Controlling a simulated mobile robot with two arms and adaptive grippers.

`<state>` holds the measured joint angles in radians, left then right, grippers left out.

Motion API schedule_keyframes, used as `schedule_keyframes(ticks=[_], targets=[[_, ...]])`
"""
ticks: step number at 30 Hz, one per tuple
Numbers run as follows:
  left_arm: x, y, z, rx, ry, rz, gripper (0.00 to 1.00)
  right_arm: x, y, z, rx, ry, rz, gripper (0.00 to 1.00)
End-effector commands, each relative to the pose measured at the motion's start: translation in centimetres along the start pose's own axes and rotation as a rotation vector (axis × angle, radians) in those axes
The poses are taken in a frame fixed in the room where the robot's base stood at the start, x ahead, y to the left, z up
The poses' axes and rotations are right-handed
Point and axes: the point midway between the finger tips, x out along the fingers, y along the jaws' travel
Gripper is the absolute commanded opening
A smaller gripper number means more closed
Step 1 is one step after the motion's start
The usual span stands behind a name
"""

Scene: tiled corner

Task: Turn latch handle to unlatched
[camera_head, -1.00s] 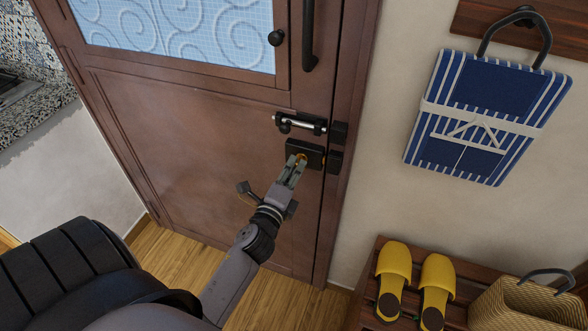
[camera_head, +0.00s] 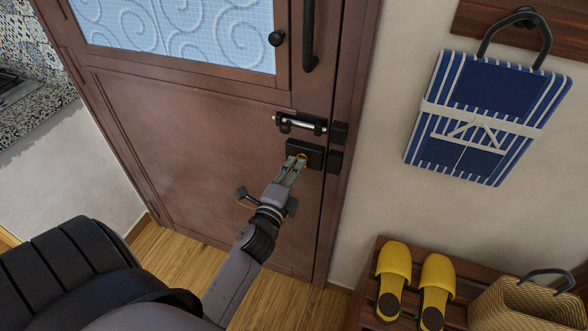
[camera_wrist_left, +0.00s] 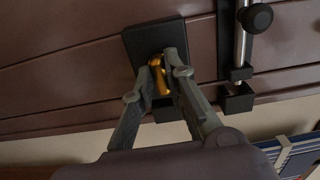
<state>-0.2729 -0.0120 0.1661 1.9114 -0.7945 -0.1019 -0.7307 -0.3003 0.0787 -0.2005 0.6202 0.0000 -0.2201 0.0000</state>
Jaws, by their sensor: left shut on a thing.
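The latch is a black box (camera_head: 309,151) on the right side of the brown door, below a sliding bolt. Its small brass handle shows in the left wrist view (camera_wrist_left: 159,78) between the two fingers. My left gripper (camera_head: 298,163) reaches up to the latch from below and is shut on the handle. In the left wrist view the gripper (camera_wrist_left: 163,72) has one finger on each side of the brass handle, and the fingers partly cover it. My right gripper is not in view.
A silver and black sliding bolt (camera_head: 301,123) sits just above the latch, and a black pull handle (camera_head: 308,38) is higher up. A blue striped bag (camera_head: 487,115) hangs on the right wall. Yellow slippers (camera_head: 437,281) and a basket (camera_head: 529,303) rest on a low rack.

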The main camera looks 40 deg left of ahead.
Motion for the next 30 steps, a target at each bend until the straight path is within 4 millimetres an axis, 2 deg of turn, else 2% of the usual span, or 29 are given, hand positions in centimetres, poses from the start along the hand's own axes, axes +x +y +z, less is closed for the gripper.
schedule_keyframes(ticks=[2,3,11,22,30], targets=[[0.0,0.1,0.0,-0.004,0.0,0.001,0.0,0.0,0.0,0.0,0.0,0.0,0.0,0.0],[0.0,0.1,0.0,-0.004,0.0,0.001,0.15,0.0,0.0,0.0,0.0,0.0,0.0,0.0],[0.0,0.0,0.0,-0.001,0.0,0.001,0.33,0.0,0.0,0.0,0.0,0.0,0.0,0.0],[-0.6,0.1,0.0,-0.001,0.0,0.003,0.33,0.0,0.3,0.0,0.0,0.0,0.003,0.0],[-4.9,0.1,0.0,-0.002,-0.002,0.004,0.33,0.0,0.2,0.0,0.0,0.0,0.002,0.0]])
